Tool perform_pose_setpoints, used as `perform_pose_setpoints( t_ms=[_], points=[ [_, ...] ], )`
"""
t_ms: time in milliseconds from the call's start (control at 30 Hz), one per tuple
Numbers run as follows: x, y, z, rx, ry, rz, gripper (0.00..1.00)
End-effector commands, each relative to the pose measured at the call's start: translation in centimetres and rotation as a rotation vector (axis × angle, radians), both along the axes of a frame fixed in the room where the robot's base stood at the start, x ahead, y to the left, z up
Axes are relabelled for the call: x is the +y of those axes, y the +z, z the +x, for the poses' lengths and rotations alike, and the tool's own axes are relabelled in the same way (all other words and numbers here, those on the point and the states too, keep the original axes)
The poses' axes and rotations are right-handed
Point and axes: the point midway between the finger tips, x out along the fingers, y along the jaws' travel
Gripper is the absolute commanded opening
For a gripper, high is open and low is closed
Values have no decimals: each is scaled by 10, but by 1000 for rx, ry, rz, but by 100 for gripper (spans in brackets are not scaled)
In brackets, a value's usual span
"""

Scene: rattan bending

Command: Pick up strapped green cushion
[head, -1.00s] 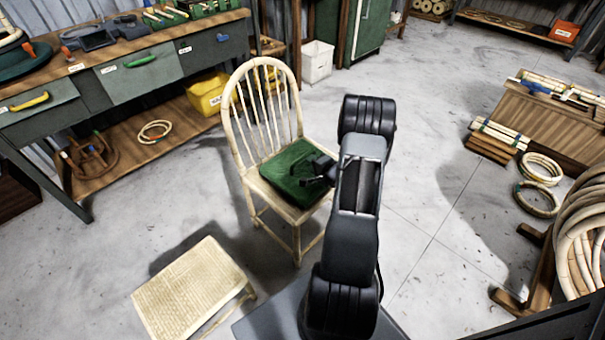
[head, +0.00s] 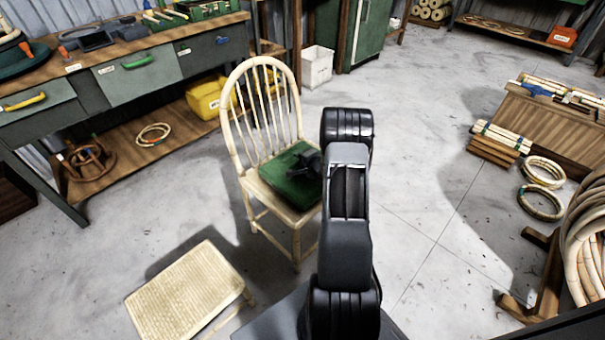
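The green cushion (head: 287,187) lies on the seat of a pale rattan chair (head: 260,105). My gripper (head: 305,165) is at the right part of the cushion, over or against its top. Its fingertips are small and dark here, and I cannot tell whether they are open or closed on a strap. My arm's links stand to the right of the chair and hide part of the space beside the seat. No strap shows clearly on the cushion.
A woven stool (head: 185,292) stands in front of the chair at left. A workbench (head: 120,60) with drawers runs behind at left, with a yellow container (head: 205,98) below. Rattan coils (head: 541,172) and a wooden rack lie at right. Open concrete floor lies between.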

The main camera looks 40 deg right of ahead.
Motion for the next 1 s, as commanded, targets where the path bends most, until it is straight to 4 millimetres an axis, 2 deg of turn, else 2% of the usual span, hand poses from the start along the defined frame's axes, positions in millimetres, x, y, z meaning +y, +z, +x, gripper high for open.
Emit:
perform_pose_setpoints(
  t_ms=[100,400,1000],
  points=[
    [0,0,0,0,0,0,30],
    [0,0,-1,0,0,0,1],
    [0,3,-1,0,-2,2,0]
  ],
)
